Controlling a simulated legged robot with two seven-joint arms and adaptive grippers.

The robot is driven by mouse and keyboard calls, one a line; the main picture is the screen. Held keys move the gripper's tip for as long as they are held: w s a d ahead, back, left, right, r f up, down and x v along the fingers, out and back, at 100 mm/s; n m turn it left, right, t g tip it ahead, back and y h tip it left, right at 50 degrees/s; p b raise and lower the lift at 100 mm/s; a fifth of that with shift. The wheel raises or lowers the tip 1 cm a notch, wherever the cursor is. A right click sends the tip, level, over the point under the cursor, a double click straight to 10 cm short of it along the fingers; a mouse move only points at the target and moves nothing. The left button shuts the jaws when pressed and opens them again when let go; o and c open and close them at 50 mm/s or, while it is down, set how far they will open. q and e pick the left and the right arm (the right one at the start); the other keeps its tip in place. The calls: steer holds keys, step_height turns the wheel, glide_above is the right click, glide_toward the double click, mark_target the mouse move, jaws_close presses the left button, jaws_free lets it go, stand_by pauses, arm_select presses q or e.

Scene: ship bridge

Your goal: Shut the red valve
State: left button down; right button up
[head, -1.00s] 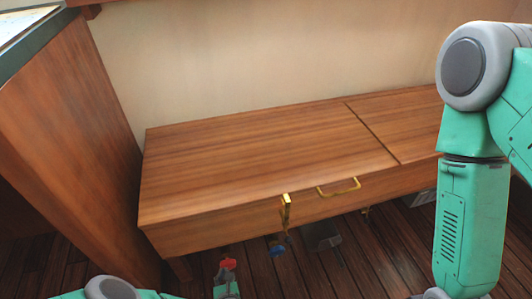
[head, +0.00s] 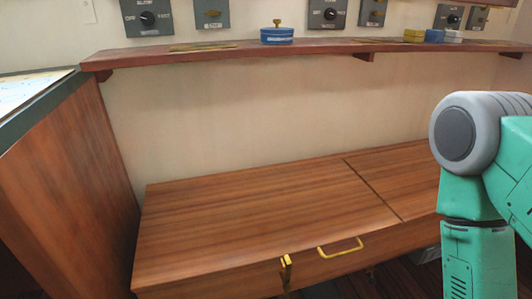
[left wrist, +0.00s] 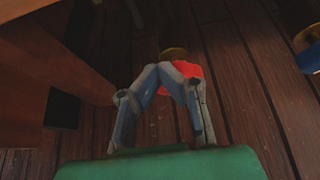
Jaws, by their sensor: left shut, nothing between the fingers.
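The red valve (left wrist: 190,68) shows in the left wrist view as a red shape low over the floor, partly hidden behind my left gripper. A dull brass-coloured round part (left wrist: 174,53) shows just beyond the fingers. My left gripper (left wrist: 171,70) is shut with nothing between its fingers, its tips over or against the red valve; I cannot tell whether they touch. The head view shows neither the red valve nor my left gripper. My right arm stands at the right of the head view, but its gripper is out of the picture.
A wooden bench (head: 260,215) with brass handles (head: 340,248) spans the head view. A wooden cabinet (head: 70,170) stands left. A blue and brass object (left wrist: 309,57) is at the wrist view's right edge.

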arm_select(q)
steer(key=shift+d+f, duration=0.15)
steer(key=shift+f, duration=0.05)
steer(key=shift+w+d+r, duration=0.1)
steer(key=shift+w+d, duration=0.1)
steer(key=shift+d, duration=0.45)
steer(key=shift+w+d+r, duration=0.1)
steer(key=shift+w+d, duration=0.1)
steer(key=shift+d, duration=0.45)
steer(key=shift+d+f, duration=0.1)
steer(key=shift+f, duration=0.05)
stand_by(0.4)
steer(key=s+d+p, duration=0.1)
steer(key=s+d, duration=0.1)
steer(key=s, duration=0.3)
steer(key=shift+s+r, duration=0.35)
steer(key=shift+r, duration=0.05)
